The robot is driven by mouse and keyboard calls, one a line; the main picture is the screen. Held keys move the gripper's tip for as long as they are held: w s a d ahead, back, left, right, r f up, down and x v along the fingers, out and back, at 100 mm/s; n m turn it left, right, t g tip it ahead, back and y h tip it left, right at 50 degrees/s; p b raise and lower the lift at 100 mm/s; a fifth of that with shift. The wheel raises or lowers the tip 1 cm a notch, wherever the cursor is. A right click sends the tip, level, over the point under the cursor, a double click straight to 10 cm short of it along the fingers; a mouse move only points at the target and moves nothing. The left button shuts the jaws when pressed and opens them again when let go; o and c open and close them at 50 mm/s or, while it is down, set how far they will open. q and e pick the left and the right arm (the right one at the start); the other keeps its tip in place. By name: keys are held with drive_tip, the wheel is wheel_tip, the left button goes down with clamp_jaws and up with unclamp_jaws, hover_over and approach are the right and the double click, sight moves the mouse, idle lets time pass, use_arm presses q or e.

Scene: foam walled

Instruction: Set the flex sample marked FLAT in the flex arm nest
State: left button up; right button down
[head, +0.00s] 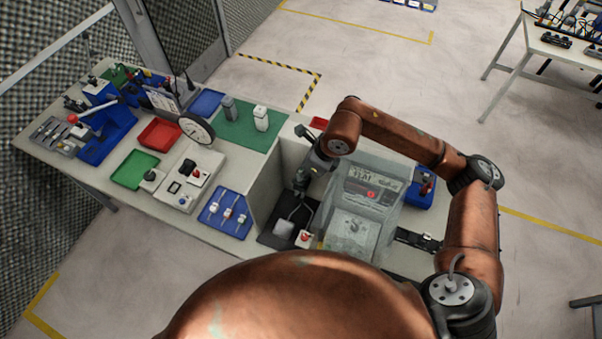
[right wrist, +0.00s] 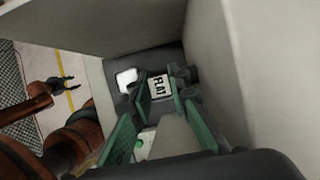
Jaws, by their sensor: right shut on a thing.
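My right gripper (head: 301,186) points down into the bay to the right of the pale divider. In the right wrist view its green fingers (right wrist: 168,103) are closed around the pale flex sample (right wrist: 158,87), whose black FLAT mark faces the camera. In the head view I cannot make the sample out. Below the gripper is a dark base with a bent metal arm and a grey square pad (head: 283,229); I cannot tell which part is the nest. A white square (right wrist: 126,80) shows beside the sample. My left gripper (right wrist: 63,83) shows small in the wrist view, its fingers apart.
The divider (head: 271,193) stands close left of the gripper. A clear-walled case (head: 378,190) stands close right. A white box with a red button (head: 305,239) is in front. Left of the divider are a blue tray (head: 226,214), a round dial (head: 197,130) and a green mat (head: 238,133).

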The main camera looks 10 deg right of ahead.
drive_tip(key=shift+f+b, duration=0.6)
drive_tip(key=shift+f, duration=0.15)
drive_tip(key=c, duration=1.7)
unclamp_jaws()
drive_tip(key=shift+c, duration=0.2)
drive_tip(key=v, duration=1.2)
drive_tip(key=shift+r, duration=0.1)
